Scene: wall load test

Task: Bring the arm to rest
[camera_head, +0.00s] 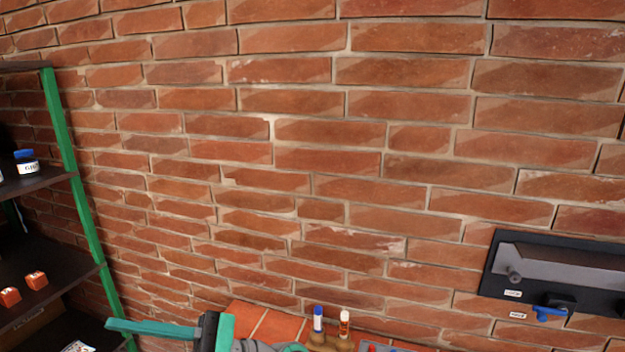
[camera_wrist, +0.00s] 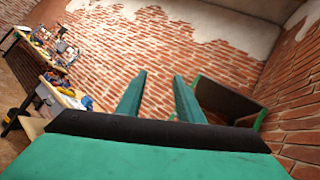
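My gripper (camera_wrist: 160,76) shows in the wrist view with its two teal fingers apart and nothing between them. In the head view my gripper (camera_head: 112,326) is low at the left, pointing left, in front of the green-edged shelf's foot. It appears side-on there, so only one finger shows clearly. My arm runs from it along the bottom edge, and most of the arm is out of view.
A dark shelf with a green post (camera_head: 75,180) stands left, holding a blue-lidded jar (camera_head: 26,162) and orange boxes (camera_head: 36,281). Two bottles (camera_head: 318,319) (camera_head: 344,322) stand at bottom centre. A black wall unit (camera_head: 560,278) hangs right. Cluttered tables (camera_wrist: 70,98) show in the wrist view.

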